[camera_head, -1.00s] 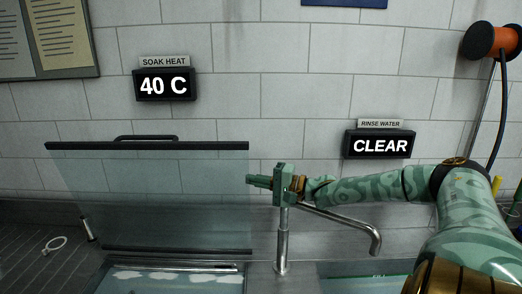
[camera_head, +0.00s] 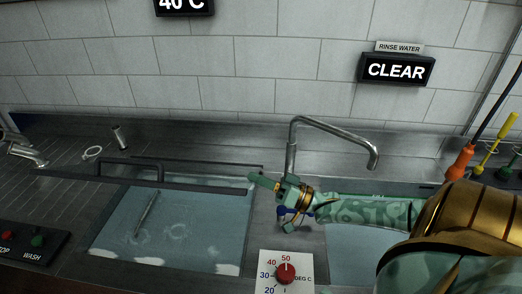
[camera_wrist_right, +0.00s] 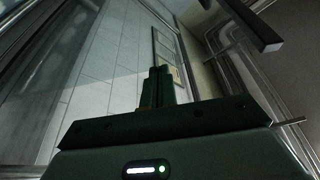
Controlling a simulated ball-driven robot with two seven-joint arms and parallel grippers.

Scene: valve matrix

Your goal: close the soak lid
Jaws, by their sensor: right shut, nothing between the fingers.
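The soak lid (camera_head: 205,187) is a glass panel with dark edge bars and a dark loop handle (camera_head: 132,162). In the head view it appears nearly edge-on as a thin strip along the back of the soak basin (camera_head: 118,238), tilted down over it; its exact angle is hard to tell. My right gripper (camera_head: 252,179) is shut and empty, its fingertips at the right end of the lid's handle-side bar. I cannot tell whether they touch it. The fingers also show, together, in the right wrist view (camera_wrist_right: 162,85). My left gripper is out of view.
A tap (camera_head: 330,128) stands behind the gripper. The rinse basin (camera_head: 350,262) is right of the soak basin. A temperature dial (camera_head: 285,273) is in front, and a red and green button panel (camera_head: 30,240) at front left. A rod and rings show in the soak water.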

